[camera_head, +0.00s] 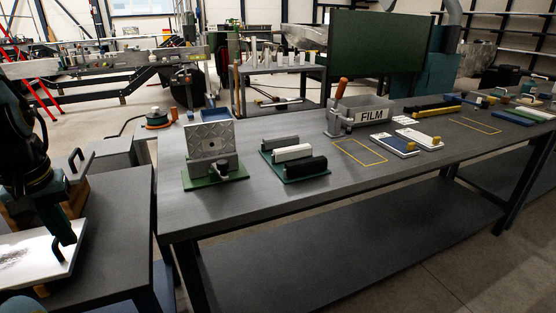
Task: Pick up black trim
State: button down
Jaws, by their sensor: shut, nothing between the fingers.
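The black trim (306,168) looks to be the dark bar at the front of a green base (283,173) on the long grey workbench. A white bar (292,153) and a grey bar (280,142) lie behind it on the same base, roughly parallel. My gripper (62,233) is at the far left, pointing down over a white panel on a lower table, well apart from the trim. It is shut and empty. Its fingertips are dark and hard to separate from a dark handle on the panel.
A tilted metal plate fixture (211,143) stands left of the bars. A FILM bin (365,113) with an orange-handled clamp stands behind right. Yellow outlines (360,153) mark clear bench. Blue-and-white blocks (395,145) lie right. A lower table (120,230) is at left.

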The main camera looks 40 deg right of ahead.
aim_at(302, 167)
jog(key=l+u, duration=0.1)
jog(key=u, duration=0.45)
jog(key=k+l+u, duration=0.75)
jog(key=l, duration=0.2)
jog(key=k+l+u, duration=0.15)
jog(key=k+l, duration=0.65)
